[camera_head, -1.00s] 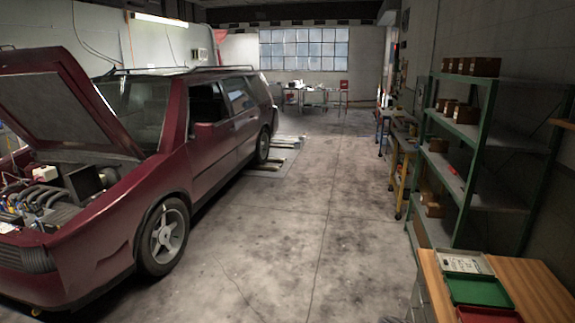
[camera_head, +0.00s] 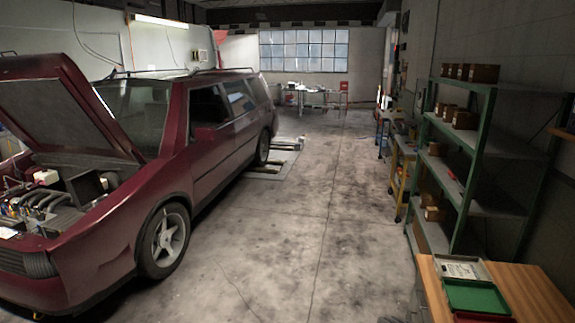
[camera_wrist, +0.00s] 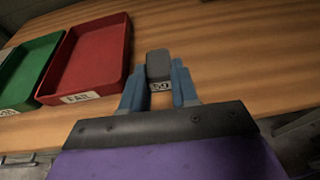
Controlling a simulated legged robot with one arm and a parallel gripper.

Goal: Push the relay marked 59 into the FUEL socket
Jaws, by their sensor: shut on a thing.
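In the wrist view my gripper (camera_wrist: 159,90) is shut on a small grey relay (camera_wrist: 159,65). The gripper is above the wooden bench top, to the right of the red tray. In the head view the dark red car (camera_head: 190,140) stands at the left with its hood up and its engine bay (camera_head: 50,205) open. The FUEL socket cannot be made out in either view. My gripper does not show in the head view.
A red tray (camera_wrist: 124,65) labelled FAIL and a green tray (camera_wrist: 22,62) lie on the wooden bench (camera_head: 530,292). A pale tray (camera_head: 460,268) lies beyond the green one. Green shelving (camera_head: 478,150) with brown boxes stands at the right. The floor (camera_head: 300,230) between is clear.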

